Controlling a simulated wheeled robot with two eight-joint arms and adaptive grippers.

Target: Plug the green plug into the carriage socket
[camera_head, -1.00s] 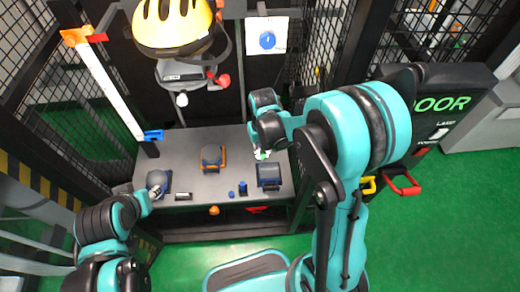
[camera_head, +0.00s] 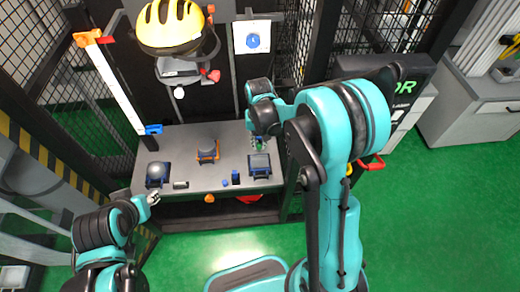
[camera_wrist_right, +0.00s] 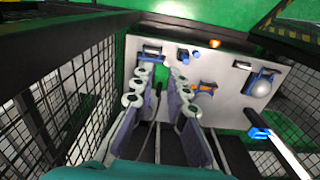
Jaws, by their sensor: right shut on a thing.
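My right gripper (camera_head: 259,143) is over the right end of the grey bench; it also shows in the right wrist view (camera_wrist_right: 160,85). Its fingers are shut on the green plug (camera_wrist_right: 158,90), of which only a small green part shows between them. The carriage (camera_head: 180,70) is the grey and black unit under the yellow helmet, with red knobs at its side. I cannot make out its socket. The plug is apart from the carriage, below and right of it in the head view. My left gripper (camera_head: 153,198) is at the bench's front left; its finger opening is too small to tell.
A white post (camera_head: 117,88) with a blue clamp stands left. Mesh panels flank the bench.

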